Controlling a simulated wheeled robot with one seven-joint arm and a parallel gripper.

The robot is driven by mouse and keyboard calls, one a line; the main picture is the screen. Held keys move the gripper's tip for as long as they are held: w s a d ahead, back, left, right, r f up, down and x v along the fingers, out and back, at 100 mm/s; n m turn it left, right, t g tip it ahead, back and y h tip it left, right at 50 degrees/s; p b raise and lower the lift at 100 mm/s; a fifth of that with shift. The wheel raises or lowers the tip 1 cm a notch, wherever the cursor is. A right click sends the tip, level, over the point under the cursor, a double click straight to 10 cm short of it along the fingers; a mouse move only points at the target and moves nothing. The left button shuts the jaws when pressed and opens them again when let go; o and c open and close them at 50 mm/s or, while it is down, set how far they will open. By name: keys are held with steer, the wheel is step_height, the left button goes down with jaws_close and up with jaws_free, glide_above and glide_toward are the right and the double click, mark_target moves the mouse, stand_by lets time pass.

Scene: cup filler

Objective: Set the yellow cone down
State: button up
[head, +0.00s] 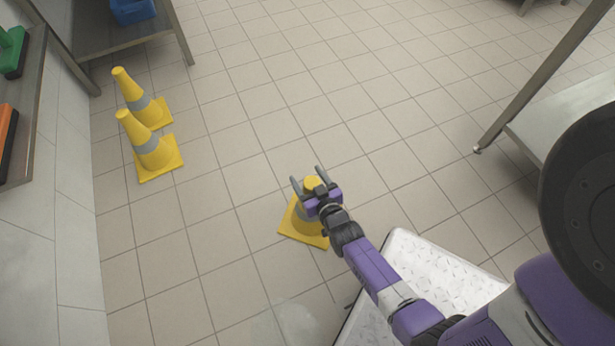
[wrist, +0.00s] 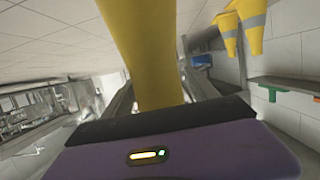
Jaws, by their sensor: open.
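A yellow cone (head: 302,228) with a grey band stands upright on the tiled floor, its square base flat on the tiles. My gripper (head: 310,182) is at the cone's top, with its jaws open and one finger on each side of the tip. My gripper and wrist hide part of the cone's right side. In the wrist view, the yellow cone (wrist: 148,50) rises between the two fingers, close to the palm. I cannot tell whether a finger touches it.
Two more yellow cones, a nearer one (head: 152,152) and a farther one (head: 143,105), stand by the left wall. A metal table (head: 130,40) is at the upper left and another (head: 565,115) at the right. The floor between is clear.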

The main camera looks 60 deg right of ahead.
steer(key=shift+r, duration=0.3)
steer(key=p+v, duration=0.4)
steer(key=v, duration=0.8)
steer(key=s+a+r+n+t+y, duration=0.25)
steer(key=s+a+r, duration=0.35)
steer(key=a+r, duration=0.5)
steer(key=s+a+r+n+y, duration=0.1)
steer(key=s+r+n+y, duration=0.1)
steer(key=r, duration=0.7)
steer(key=s+a+r+n+y, duration=0.2)
steer(key=s+r+y, duration=0.1)
steer(key=r, duration=0.7)
steer(key=shift+a+r+y, duration=0.25)
steer(key=shift+y, duration=0.1)
step_height(320, 180, up, 28)
steer(key=p, duration=2.7)
steer(key=shift+f+p, duration=0.15)
steer(key=shift+p, duration=0.2)
steer(key=shift+f, duration=0.1)
